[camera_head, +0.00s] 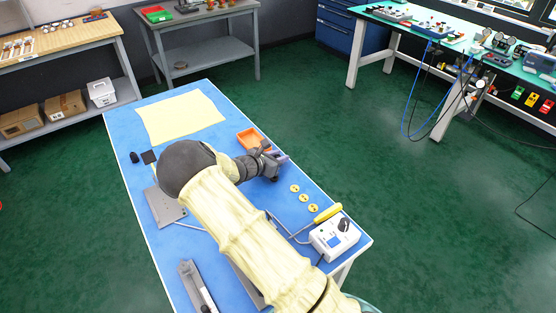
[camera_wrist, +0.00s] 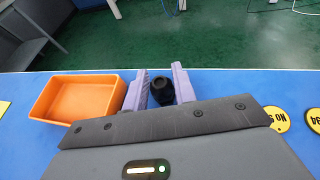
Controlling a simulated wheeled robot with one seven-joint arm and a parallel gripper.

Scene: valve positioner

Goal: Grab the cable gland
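A small black round part, which looks like the cable gland (camera_wrist: 162,91), stands on the blue table between the two purple fingers of my gripper (camera_wrist: 161,84) in the wrist view. The fingers are apart, one on each side of it, and look open. Any contact is too small to make out. In the head view my gripper (camera_head: 274,162) is low over the table beside the orange tray, and the gland is hidden there.
The orange tray (camera_wrist: 82,99) is close left of my gripper. Yellow round tags (camera_head: 304,198), a white control box (camera_head: 335,236) and a yellow-handled tool (camera_head: 327,213) lie toward the right front. A pale yellow sheet (camera_head: 180,116) covers the far end.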

